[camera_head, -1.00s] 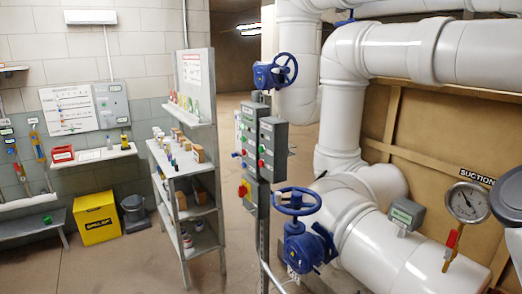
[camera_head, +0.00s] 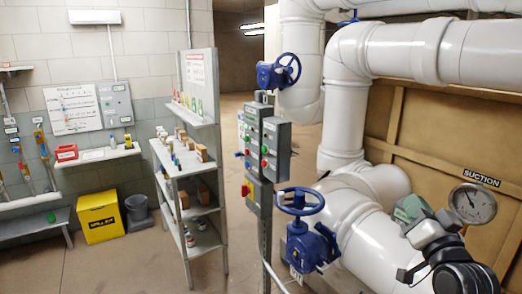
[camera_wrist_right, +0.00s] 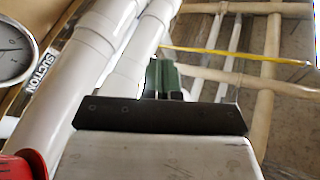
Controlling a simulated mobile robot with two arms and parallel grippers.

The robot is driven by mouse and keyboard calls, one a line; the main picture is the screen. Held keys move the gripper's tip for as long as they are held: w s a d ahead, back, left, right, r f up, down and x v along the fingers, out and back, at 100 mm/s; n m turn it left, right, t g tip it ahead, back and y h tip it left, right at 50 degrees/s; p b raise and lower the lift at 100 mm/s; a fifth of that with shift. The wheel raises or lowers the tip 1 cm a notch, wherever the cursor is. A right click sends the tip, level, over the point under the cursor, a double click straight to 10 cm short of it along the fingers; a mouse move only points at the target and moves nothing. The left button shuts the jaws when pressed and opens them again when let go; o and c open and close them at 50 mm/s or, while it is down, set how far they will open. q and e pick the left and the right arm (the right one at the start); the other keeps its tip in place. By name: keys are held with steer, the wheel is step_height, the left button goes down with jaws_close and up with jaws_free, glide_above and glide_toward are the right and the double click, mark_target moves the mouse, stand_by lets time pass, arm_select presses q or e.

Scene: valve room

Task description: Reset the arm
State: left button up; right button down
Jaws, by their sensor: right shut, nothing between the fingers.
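My right gripper (camera_head: 416,213) is in front of the white suction pipe at the lower right of the head view. Its grey body and black wrist reach up and left from the bottom right corner. In the right wrist view its green fingertips (camera_wrist_right: 163,76) are together beyond a dark bar, with nothing held. My left gripper is not in view.
A round gauge (camera_head: 473,204) and the SUCTION sign (camera_head: 481,178) are right of the gripper. A blue handwheel valve (camera_head: 301,202) stands to its left, near grey control boxes (camera_head: 275,145).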

steer(key=s+a+f+n+g, duration=0.1)
steer(key=s+a+f+g, duration=0.2)
steer(key=f, duration=0.5)
steer(key=s+a+f+n+g, duration=0.2)
steer(key=s+f+g, duration=0.15)
steer(key=f, duration=0.35)
steer(key=s+a+f+n+g, duration=0.1)
steer(key=s+a+f+g, duration=0.15)
steer(key=s+f, duration=0.4)
steer(key=s+a+f+n+g+h, duration=0.1)
steer(key=s+f+g, duration=0.3)
steer(key=s+f, duration=0.4)
steer(key=s+a+f+n+g, duration=0.2)
steer(key=s+f+g, duration=0.3)
steer(key=s, duration=0.5)
step_height(320, 180, down, 27)
steer(key=g+b, duration=0.1)
steer(key=b, duration=0.1)
steer(key=s+d+f+g+b, duration=0.1)
steer(key=s+d+f, duration=0.2)
steer(key=s+f, duration=1.3)
steer(key=shift+s+f, duration=0.4)
steer(key=shift+f, duration=0.3)
steer(key=shift+d, duration=0.1)
